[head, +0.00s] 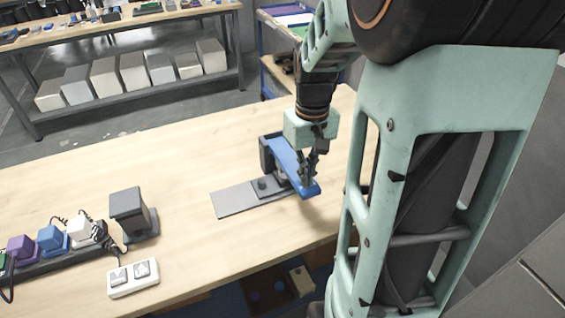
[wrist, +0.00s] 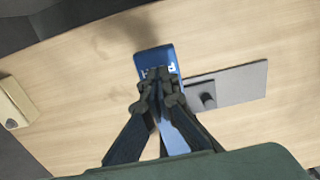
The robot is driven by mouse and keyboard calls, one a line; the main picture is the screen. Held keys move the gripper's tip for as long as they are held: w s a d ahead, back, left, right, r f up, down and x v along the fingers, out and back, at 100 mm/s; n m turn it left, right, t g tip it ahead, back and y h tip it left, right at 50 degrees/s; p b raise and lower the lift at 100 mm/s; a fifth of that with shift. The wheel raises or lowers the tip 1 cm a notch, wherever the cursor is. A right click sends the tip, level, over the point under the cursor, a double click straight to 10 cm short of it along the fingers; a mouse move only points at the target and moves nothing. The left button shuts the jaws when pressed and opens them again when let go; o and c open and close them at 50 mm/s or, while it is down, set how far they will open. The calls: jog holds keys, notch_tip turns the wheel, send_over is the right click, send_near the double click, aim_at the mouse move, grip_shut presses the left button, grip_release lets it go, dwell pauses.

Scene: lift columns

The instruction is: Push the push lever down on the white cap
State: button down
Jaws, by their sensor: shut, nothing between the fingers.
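The blue push lever (head: 283,156) extends from a dark upright post (head: 265,155) towards the table's front edge and slopes down to its free end. It also shows in the wrist view (wrist: 152,58). A grey base plate (head: 233,200) lies beside it, with a small dark round knob (head: 261,185) near the lever. My gripper (head: 305,181) is shut and empty, pointing down at the lever's free end. In the wrist view its fingertips (wrist: 160,76) overlap the lever; I cannot tell if they touch it. I see no white cap under the lever.
A dark grey block-shaped device (head: 129,212) and a white two-switch box (head: 133,278) stand to the left. A black strip holds coloured blocks, one white (head: 79,230), with cables. The wooden table (head: 185,180) is clear between these and the base plate.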

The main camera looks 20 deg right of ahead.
notch_tip(320, 180, up, 8)
jog(key=p, duration=0.5)
jog(key=shift+f, duration=0.25)
dwell(0.4)
